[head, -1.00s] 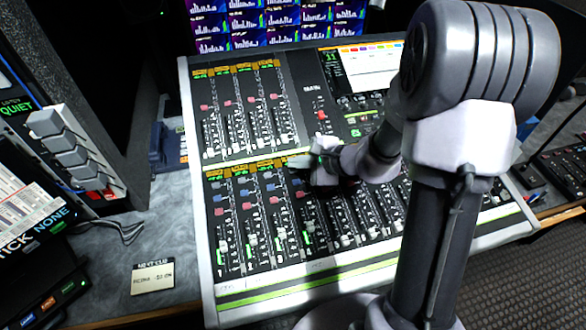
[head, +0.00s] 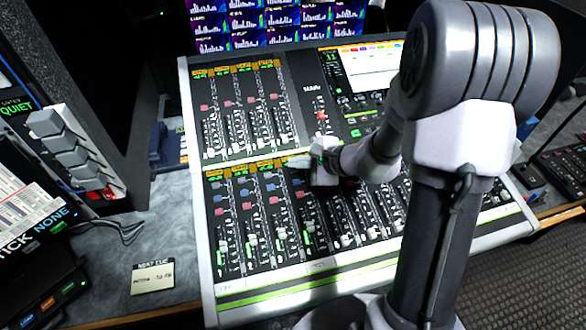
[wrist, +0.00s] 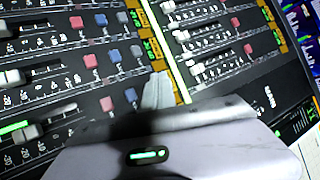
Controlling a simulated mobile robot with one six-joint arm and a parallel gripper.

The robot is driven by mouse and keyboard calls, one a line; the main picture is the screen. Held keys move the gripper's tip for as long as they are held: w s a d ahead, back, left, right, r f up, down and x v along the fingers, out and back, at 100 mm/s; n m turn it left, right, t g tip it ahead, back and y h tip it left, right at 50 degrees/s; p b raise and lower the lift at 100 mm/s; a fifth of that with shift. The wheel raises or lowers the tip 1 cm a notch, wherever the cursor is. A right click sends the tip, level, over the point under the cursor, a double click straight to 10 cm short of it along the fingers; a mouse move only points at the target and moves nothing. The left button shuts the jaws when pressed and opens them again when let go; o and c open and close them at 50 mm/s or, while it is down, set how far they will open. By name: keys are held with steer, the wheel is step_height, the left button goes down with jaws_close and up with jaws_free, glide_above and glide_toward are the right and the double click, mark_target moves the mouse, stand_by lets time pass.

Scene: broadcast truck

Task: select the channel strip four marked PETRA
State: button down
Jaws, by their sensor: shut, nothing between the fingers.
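The mixing console (head: 205,250) has a lower bank of channel strips with small displays along its top edge. My gripper (head: 298,162) is shut and empty, with its fingertips at the top of the fourth lower strip (head: 305,213). The gripper hides part of that strip's top, and I cannot read the name PETRA there. In the wrist view the closed fingers (wrist: 158,92) lie over the display row, beside a blue button (wrist: 131,95) and a red button (wrist: 106,103). I cannot tell whether the fingertips touch the panel.
An upper bank of strips (head: 240,110) and a bright touchscreen (head: 370,68) are behind the gripper. A cue card (head: 153,278) lies on the desk at left. A panel with large grey keys (head: 62,145) stands further left.

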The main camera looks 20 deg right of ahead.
mark_target(297, 177)
steer(key=shift+f, duration=0.15)
steer(key=shift+f+b, duration=0.25)
steer(key=shift+b, duration=0.45)
steer(key=shift+w+f+b, duration=0.1)
steer(key=shift+f+b, duration=0.3)
steer(key=shift+b, duration=0.15)
steer(key=shift+r, duration=0.15)
stand_by(0.5)
steer(key=shift+r+p, duration=0.45)
steer(key=shift+r, duration=0.2)
steer(key=r+p, duration=0.2)
steer(key=r, duration=0.1)
steer(key=s+r+p, duration=0.1)
steer(key=r, duration=0.1)
stand_by(0.5)
